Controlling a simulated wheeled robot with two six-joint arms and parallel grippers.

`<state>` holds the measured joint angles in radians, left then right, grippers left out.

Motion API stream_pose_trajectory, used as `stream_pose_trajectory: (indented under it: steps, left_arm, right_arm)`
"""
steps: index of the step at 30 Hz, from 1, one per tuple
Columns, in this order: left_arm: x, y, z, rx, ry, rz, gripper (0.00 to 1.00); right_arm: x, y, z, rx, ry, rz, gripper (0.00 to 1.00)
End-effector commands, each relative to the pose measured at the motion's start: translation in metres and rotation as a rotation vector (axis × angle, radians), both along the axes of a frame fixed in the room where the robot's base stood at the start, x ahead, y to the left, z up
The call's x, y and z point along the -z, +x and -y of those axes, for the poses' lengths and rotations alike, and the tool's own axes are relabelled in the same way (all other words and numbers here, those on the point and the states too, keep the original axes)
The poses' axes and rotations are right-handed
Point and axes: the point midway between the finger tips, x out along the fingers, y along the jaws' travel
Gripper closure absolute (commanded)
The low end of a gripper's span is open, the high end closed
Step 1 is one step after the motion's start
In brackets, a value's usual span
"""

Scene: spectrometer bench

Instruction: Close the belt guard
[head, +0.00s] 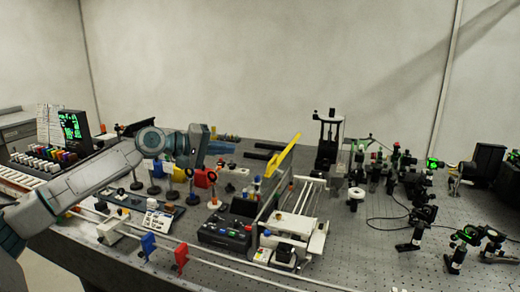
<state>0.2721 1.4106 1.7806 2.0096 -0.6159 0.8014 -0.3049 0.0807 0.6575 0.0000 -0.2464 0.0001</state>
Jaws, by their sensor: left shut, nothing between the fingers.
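A yellow panel (283,156), which looks like the belt guard, stands raised and steeply tilted at the back left of a white-and-grey belt machine (297,227). Its lower edge meets the machine near the rear left side. Below and to its right, rails and a pale flat part of the machine lie uncovered. My left gripper (226,148) reaches in from the left, to the left of the yellow panel and apart from it. It is shut and empty; its fingertips are small and dark here. My right gripper is not in view.
A black control box (225,232) stands left of the machine. Several colored posts and knobs crowd the bench below my left arm. A tall black stand (327,140) rises behind the machine. Optical mounts and cables fill the right side. Air above the bench is clear.

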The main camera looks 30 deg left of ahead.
Motion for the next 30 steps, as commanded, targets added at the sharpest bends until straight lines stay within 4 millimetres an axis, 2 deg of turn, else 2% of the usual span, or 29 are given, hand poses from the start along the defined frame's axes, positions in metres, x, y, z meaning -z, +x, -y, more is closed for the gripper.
stream_pose_trajectory:
  steps: [1, 9, 23, 30]
  left_arm:
    - [-0.005, 0.003, 0.002, 0.002, -0.004, 0.003, 1.00]
    - [-0.002, 0.017, 0.011, -0.001, -0.005, 0.001, 1.00]
    - [0.010, 0.054, 0.032, -0.001, -0.005, 0.002, 1.00]
    - [0.021, 0.064, 0.059, 0.000, -0.002, -0.003, 1.00]
  right_arm:
    - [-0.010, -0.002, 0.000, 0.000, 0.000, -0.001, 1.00]
    - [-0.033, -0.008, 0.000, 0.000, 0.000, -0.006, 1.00]
    - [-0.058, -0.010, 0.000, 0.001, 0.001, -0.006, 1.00]
    - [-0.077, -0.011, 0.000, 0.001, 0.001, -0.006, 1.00]
